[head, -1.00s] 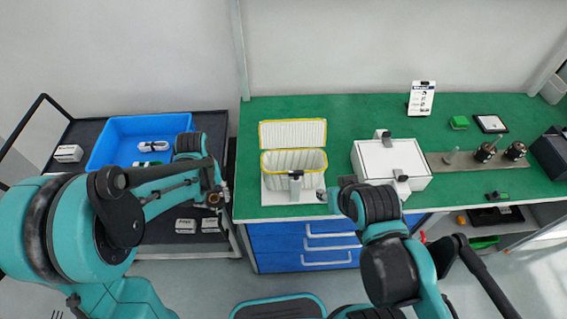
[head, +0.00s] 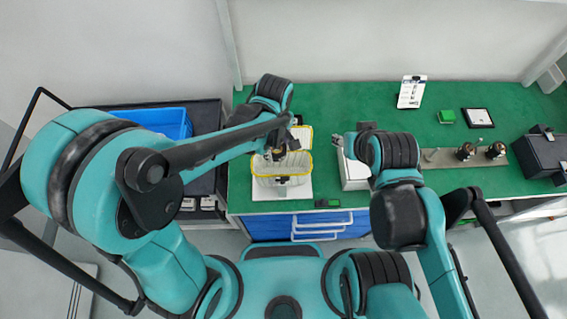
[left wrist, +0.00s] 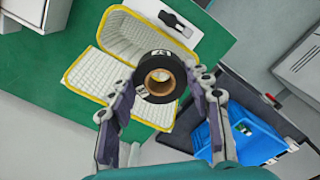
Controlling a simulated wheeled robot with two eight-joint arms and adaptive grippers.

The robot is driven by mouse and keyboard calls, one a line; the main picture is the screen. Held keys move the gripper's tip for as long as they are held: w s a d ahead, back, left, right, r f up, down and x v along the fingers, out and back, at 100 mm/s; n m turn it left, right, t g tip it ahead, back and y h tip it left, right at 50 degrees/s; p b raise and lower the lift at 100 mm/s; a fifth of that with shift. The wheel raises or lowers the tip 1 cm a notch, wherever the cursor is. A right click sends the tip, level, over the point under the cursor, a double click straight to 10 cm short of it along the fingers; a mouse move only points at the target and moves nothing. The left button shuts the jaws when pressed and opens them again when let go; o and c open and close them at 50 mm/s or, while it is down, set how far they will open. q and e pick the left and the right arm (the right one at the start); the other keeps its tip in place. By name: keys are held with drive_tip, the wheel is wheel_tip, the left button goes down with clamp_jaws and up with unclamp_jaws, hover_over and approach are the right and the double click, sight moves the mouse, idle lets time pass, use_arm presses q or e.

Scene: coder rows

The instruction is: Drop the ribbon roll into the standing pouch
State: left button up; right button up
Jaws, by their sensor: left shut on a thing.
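The ribbon roll (left wrist: 162,78) is a black ring with a tan core, held between the fingers of my left gripper (left wrist: 160,98).
A white box (head: 353,176) stands right of the pouch, partly behind my right arm. A small dark object (head: 328,202) lies near the green bench's front edge. A blue bin (head: 170,121) sits on the cart at left. A notice stand (head: 411,91) is farther back.

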use_arm(q)
drive_tip(key=f+b, duration=0.2)
drive_tip(key=f, duration=0.1)
drive_tip(key=f+b, duration=0.2)
drive_tip(key=shift+w+f, duration=0.2)
drive_tip(key=shift+f, duration=0.2)
drive_tip(key=shift+d, duration=0.1)
drive_tip(key=o, duration=1.2)
drive_tip(key=shift+o, duration=0.2)
drive_tip(key=shift+r, duration=0.15)
wheel_tip(320, 180, up, 12)
